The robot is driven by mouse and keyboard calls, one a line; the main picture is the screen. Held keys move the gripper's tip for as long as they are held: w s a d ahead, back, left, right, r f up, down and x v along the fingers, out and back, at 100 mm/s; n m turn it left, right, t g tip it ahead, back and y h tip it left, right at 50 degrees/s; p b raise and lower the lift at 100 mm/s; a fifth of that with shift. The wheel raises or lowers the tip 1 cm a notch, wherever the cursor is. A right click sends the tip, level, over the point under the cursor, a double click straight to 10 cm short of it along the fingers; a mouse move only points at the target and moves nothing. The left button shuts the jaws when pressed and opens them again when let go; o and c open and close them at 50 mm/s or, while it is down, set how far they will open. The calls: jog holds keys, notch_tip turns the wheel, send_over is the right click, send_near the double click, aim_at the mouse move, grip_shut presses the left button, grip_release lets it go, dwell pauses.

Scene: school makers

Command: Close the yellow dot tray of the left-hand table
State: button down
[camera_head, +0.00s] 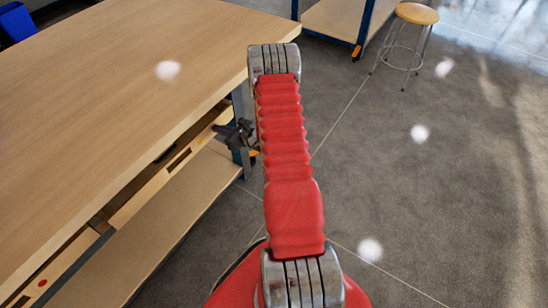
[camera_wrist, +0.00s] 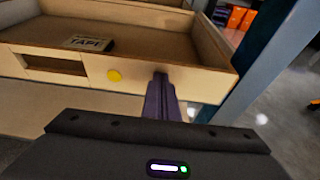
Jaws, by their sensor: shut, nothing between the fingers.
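The tray with the yellow dot (camera_wrist: 114,75) is a light wooden drawer (camera_wrist: 205,84). In the wrist view it is pulled out, its inside showing, with a dark box marked "TAPE" (camera_wrist: 88,43) lying in it. My gripper (camera_wrist: 161,80) is shut and empty. Its dark fingertips are at the tray's front panel, right of the yellow dot; I cannot tell whether they touch it. In the head view my gripper (camera_head: 237,131) is beside the long edge of the left-hand table (camera_head: 120,90), near its corner leg. The yellow dot is not visible there.
A tray front with a red dot (camera_head: 43,283) is farther along the same table side. A blue table leg (camera_wrist: 255,60) stands close right of the tray. A lower shelf (camera_head: 150,225) runs beneath. A stool (camera_head: 415,14) stands far off; the floor at right is clear.

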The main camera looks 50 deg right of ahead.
jog(key=w, duration=0.4)
jog(key=shift+a, duration=0.35)
jog(key=shift+w+a+r, duration=0.2)
jog(key=shift+w, duration=0.15)
jog(key=shift+d, duration=0.1)
jog(key=shift+s, duration=0.1)
jog(key=s, duration=0.1)
send_near(210, 124)
jog(key=s, duration=0.1)
jog(key=s+f, duration=0.1)
jog(key=s+d, duration=0.1)
jog(key=s, duration=0.1)
jog(key=shift+d+f, duration=0.1)
jog(key=shift+f, duration=0.3)
